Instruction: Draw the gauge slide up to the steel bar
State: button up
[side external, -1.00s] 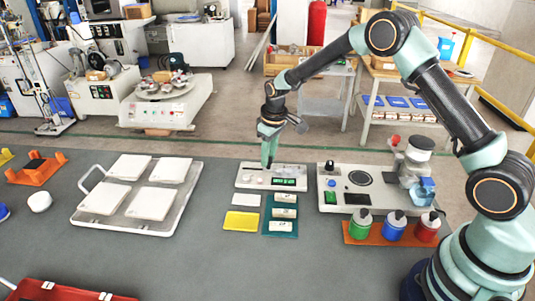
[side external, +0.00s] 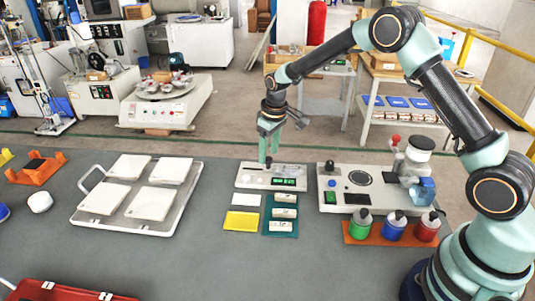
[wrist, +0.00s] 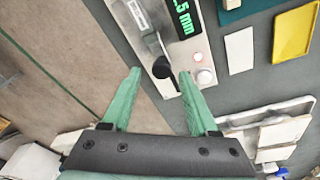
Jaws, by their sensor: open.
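The gauge (side external: 250,184) is a pale flat unit on the grey bench, with a green lit display (side external: 284,182). In the wrist view, the gauge body (wrist: 181,57) shows its display (wrist: 184,20), part of it cut off by the frame edge. The gauge slide shows there as a metal arm with a black knob (wrist: 161,68). A grey metal piece (wrist: 139,14), seemingly the steel bar, lies along the gauge near the display. My gripper (side external: 265,161) is over the gauge's far left part. In the wrist view my gripper (wrist: 158,73) is open, its green fingers either side of the knob; contact is unclear.
A white tile (side external: 246,200), a yellow tray (side external: 241,222) and a teal mat (side external: 281,233) with pale pieces lie in front of the gauge. A tester unit (side external: 347,208) stands to the right, bottles (side external: 395,226) before it. A tray of tiles (side external: 152,228) is left.

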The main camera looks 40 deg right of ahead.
aim_at(269, 159)
jog(key=shift+r, duration=2.25)
jog(key=s+r+m+t, duration=0.2)
jog(key=s+r+t, duration=0.1)
jog(key=s+r, duration=1.3)
jog(key=s+f+m+t, duration=0.1)
jog(key=s, duration=0.8)
jog(key=shift+a, duration=0.1)
jog(key=shift+c, duration=0.3)
